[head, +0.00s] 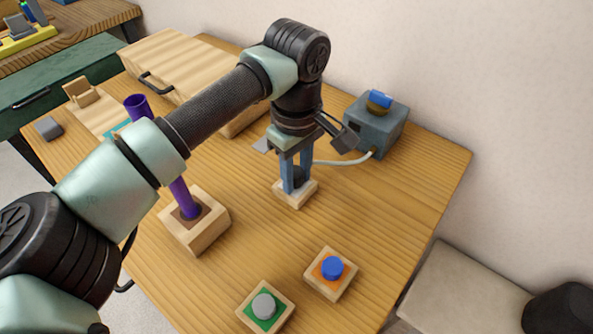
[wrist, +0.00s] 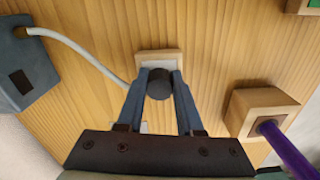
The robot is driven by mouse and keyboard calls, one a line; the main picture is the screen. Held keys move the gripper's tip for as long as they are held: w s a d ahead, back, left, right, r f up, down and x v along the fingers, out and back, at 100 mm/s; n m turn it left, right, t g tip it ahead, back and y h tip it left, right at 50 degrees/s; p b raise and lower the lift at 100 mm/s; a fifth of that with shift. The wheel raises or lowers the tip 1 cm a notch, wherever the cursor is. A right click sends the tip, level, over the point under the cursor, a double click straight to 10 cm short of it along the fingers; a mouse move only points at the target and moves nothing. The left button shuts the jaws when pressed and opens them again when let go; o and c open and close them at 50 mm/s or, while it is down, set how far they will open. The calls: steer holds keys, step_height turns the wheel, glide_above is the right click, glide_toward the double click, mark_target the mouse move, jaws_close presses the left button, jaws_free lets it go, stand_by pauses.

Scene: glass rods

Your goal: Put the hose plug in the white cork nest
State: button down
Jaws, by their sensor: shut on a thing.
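The hose plug is a dark round piece (wrist: 159,84), and my gripper (wrist: 160,88) is shut on it with a blue finger on each side. In the head view the plug (head: 299,177) shows dark between the fingers of my gripper (head: 296,182). The white cork nest, a pale wooden block with a whitish top (wrist: 158,56), lies directly below the fingers; its block also shows in the head view (head: 297,201). The fingers and plug hide most of its top. I cannot tell whether the plug is in the nest or just above it.
A white hose (wrist: 85,48) runs from the grey box (head: 376,125) towards the gripper. A wooden block (head: 213,235) holds a purple tube. Blocks with a grey knob (head: 264,306) and a blue knob (head: 332,267) stand at the front. A wooden case (head: 180,65) lies behind.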

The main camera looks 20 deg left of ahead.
steer(key=shift+r, duration=0.2)
steer(key=shift+r+p, duration=0.5)
steer(key=shift+r, duration=0.1)
steer(key=shift+f+b, duration=0.55)
steer(key=shift+f, duration=0.3)
stand_by(0.8)
steer(key=shift+r, duration=0.15)
steer(key=shift+r+p, duration=0.6)
steer(key=shift+r, duration=0.1)
steer(key=shift+f+b, duration=0.55)
steer(key=shift+f, duration=0.25)
stand_by(0.6)
steer(key=c, duration=0.8)
jaws_free()
steer(key=shift+c, duration=0.2)
